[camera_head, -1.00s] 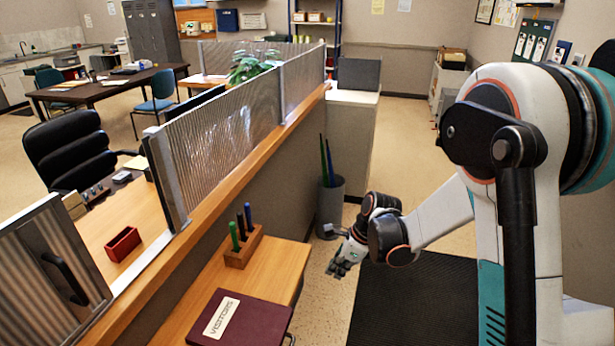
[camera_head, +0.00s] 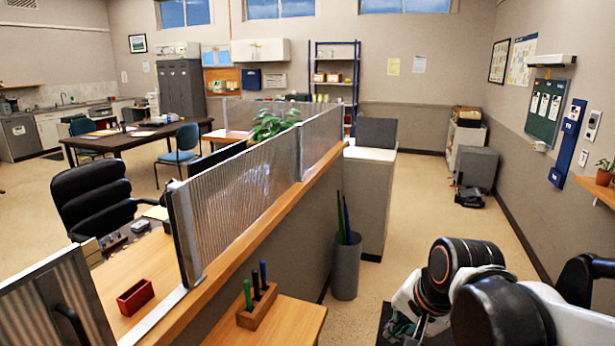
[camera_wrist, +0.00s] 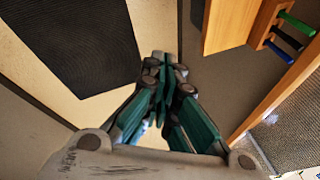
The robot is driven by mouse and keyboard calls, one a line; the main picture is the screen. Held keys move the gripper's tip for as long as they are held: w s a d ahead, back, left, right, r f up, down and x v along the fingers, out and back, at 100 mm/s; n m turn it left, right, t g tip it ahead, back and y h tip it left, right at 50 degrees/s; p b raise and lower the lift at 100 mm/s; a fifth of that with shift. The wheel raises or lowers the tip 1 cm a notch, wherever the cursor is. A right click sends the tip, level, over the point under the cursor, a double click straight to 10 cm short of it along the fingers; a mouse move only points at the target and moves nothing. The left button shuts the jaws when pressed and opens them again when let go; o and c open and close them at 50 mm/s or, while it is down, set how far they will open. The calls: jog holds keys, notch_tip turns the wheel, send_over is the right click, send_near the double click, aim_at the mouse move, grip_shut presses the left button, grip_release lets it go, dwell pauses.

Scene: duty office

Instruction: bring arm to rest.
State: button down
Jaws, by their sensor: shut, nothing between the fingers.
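My arm is folded at the lower right of the head view, its dark joints and white links close to the camera. My gripper (camera_head: 408,332) is at the bottom edge there, partly cut off and partly behind my own arm. In the wrist view my gripper (camera_wrist: 162,68) has its teal fingers together, with nothing between them. It is above the floor and touches nothing that I can see.
The counter partition (camera_head: 300,215) runs along the left. A wooden shelf with a pen holder (camera_head: 257,308) is left of my gripper. A grey bin (camera_head: 346,268) stands on the floor. A dark mat (camera_wrist: 70,40) lies below. The floor (camera_head: 420,195) beyond is clear.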

jog(key=s+d+r+n+t+h, duration=0.1)
jog(key=s+d+n+t, duration=0.1)
jog(key=s+n, duration=0.6)
jog(key=shift+s+d+r, duration=0.4)
jog(key=shift+s, duration=0.8)
